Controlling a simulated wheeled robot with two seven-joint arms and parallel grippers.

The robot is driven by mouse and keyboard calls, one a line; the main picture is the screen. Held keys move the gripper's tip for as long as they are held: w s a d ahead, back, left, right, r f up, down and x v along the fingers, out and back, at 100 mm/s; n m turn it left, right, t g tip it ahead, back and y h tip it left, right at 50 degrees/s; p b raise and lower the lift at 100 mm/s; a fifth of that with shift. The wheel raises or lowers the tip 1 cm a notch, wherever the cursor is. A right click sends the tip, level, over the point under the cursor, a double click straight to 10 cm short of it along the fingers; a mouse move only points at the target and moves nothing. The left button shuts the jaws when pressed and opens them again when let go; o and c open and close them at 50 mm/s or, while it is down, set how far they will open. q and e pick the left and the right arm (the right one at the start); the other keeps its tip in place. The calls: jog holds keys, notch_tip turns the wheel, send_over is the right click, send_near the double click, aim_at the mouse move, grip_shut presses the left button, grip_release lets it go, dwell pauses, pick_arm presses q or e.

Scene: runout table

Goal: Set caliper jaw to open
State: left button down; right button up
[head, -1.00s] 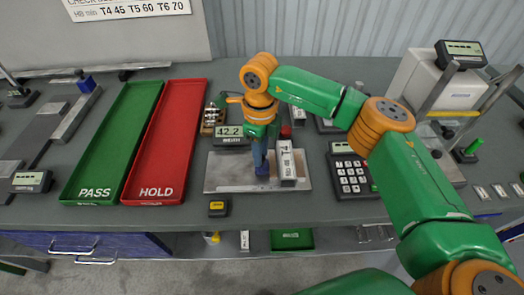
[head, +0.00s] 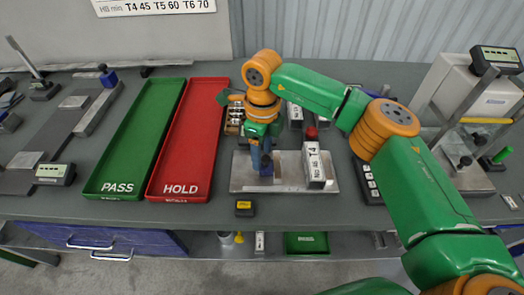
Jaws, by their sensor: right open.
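The caliper looks to be the pale steel plate (head: 240,186) in the middle of the table, with a dark blue piece (head: 266,170) on it that I take for its sliding jaw. A light block marked T4 (head: 315,165) stands upright on the plate to the right, with a gap between it and the blue piece. My right gripper (head: 264,160) points down at the blue piece; its fingers are open, and I cannot tell whether they touch it. The gripper and wrist hide the plate's back left part. My left gripper is out of view.
The green PASS tray (head: 117,189) and red HOLD tray (head: 180,189) lie left of the plate. A small dark and yellow device (head: 244,208) lies in front. A keypad device (head: 370,188) is partly behind my right arm. A tester (head: 480,85) stands at the right.

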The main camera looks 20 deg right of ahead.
notch_tip(320, 180, up, 6)
jog(key=shift+r+b, duration=0.1)
jog(key=shift+b, duration=0.55)
jog(key=shift+a+r, duration=0.15)
jog(key=shift+r, duration=0.35)
